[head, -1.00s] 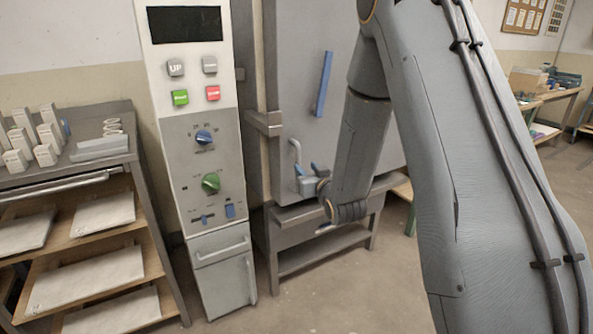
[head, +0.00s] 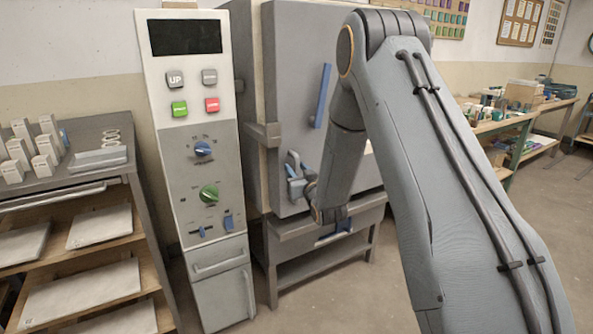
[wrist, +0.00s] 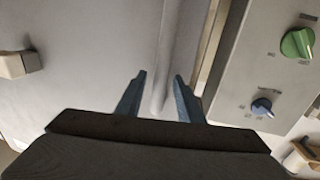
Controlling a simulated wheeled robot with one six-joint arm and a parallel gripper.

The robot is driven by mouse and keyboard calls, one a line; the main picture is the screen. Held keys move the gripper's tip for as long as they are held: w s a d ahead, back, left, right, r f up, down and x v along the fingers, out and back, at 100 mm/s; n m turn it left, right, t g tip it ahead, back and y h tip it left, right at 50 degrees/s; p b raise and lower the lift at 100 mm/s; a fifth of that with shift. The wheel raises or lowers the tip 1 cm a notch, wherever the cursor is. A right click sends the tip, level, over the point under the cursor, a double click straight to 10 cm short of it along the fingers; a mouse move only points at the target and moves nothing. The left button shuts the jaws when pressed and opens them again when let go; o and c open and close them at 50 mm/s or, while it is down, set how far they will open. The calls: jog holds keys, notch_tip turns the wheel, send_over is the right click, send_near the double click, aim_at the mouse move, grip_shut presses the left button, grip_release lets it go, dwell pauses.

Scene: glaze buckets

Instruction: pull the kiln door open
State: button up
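The kiln door (head: 300,60) is a large grey panel behind my arm in the head view. It looks shut, and a blue bar (head: 323,95) is on its front. A slim grey upright handle (wrist: 167,70) stands out from the door in the wrist view. My gripper (head: 291,168) is at the door's lower left in the head view, covering most of the handle. In the wrist view my gripper (wrist: 158,82) has its two blue fingers apart, one on each side of the handle's end. Gaps show between the fingers and the handle.
A control panel (head: 183,150) with buttons and dials stands just left of the kiln. A shelf rack (head: 70,180) with white slabs is at far left. The kiln stand (head: 322,268) is below. Open floor (head: 480,240) lies to the right, with benches behind.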

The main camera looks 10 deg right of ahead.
jog(key=shift+c, duration=0.4)
grip_shut()
